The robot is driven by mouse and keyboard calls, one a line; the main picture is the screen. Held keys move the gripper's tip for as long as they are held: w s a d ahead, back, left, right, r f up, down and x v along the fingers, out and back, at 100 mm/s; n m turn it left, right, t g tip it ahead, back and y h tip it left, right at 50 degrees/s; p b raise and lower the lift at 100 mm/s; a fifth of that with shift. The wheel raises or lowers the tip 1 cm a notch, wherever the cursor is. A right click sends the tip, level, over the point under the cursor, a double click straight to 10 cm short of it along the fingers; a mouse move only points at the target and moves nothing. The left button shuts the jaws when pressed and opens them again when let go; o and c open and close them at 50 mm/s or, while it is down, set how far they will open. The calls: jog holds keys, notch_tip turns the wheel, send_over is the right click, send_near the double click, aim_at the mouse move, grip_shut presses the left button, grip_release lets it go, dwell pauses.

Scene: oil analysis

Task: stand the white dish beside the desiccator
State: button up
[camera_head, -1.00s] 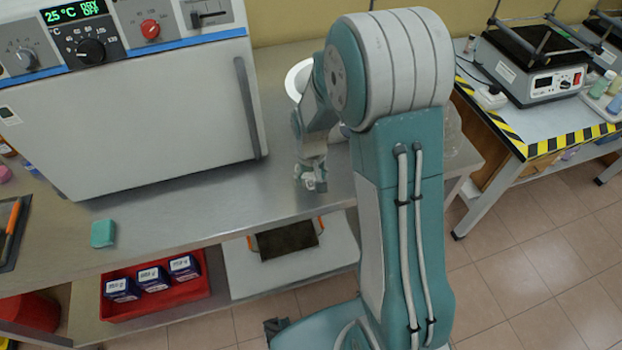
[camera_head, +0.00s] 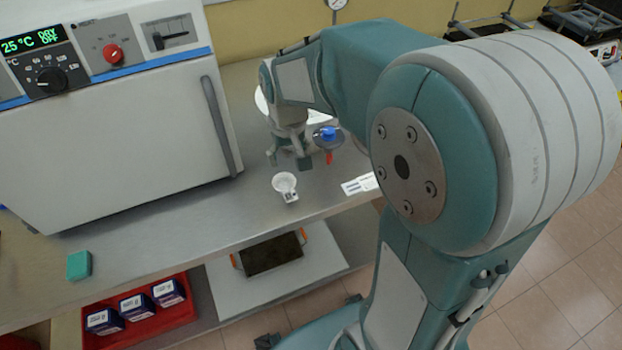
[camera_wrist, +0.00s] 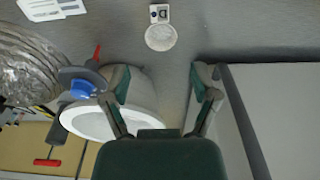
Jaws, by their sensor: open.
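The small white dish (camera_head: 285,182) stands upright on the steel bench, with a small tag at its front. In the wrist view the dish (camera_wrist: 160,37) lies beyond my fingertips.
The white oven (camera_head: 120,140) with its handle stands to the left. A large white round vessel (camera_wrist: 143,100) is close by my left finger. A printed card (camera_head: 360,184) lies near the bench's front edge. Bare bench lies left of the dish.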

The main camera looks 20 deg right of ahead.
jog(key=s+r+t, duration=0.2)
jog(key=s+r, duration=0.2)
jog(key=s, duration=0.4)
jog(key=s+r+t, duration=0.2)
jog(key=s+r, duration=0.3)
jog(key=s, duration=0.3)
jog(key=shift+s+a+t, duration=0.25)
jog(key=shift+s+t, duration=0.05)
